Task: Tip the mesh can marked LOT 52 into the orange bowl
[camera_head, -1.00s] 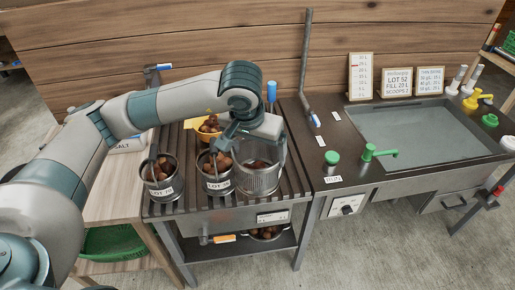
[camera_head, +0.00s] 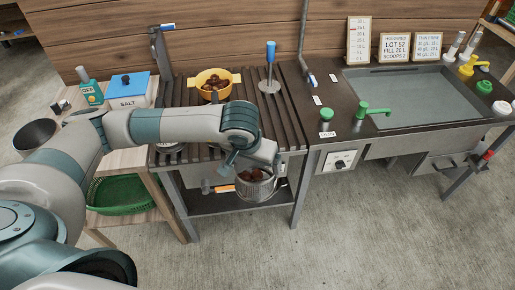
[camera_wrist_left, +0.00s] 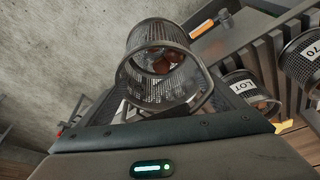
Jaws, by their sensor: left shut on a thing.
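My left gripper (camera_head: 276,162) is shut on a mesh can (camera_wrist_left: 152,88); the wrist view shows its side handle at the jaws and its open mouth facing the camera. In the head view the can (camera_head: 255,195) is just below the gripper, by the front of the slatted table. Brown chestnuts show in or through it; I cannot tell which. Its label is hidden. The orange bowl (camera_head: 213,78), holding chestnuts, stands at the back of the slats. Two other cans, one marked 70 (camera_wrist_left: 304,62) and one reading LOT (camera_wrist_left: 238,89), show in the wrist view. My right gripper is out of view.
A blue-handled tool (camera_head: 270,62) stands right of the bowl. A blue-lidded salt box (camera_head: 127,88) is on the left table. The sink (camera_head: 425,100) is to the right. An orange-handled tool (camera_head: 222,188) lies on the lower shelf. My arm hides much of the slats.

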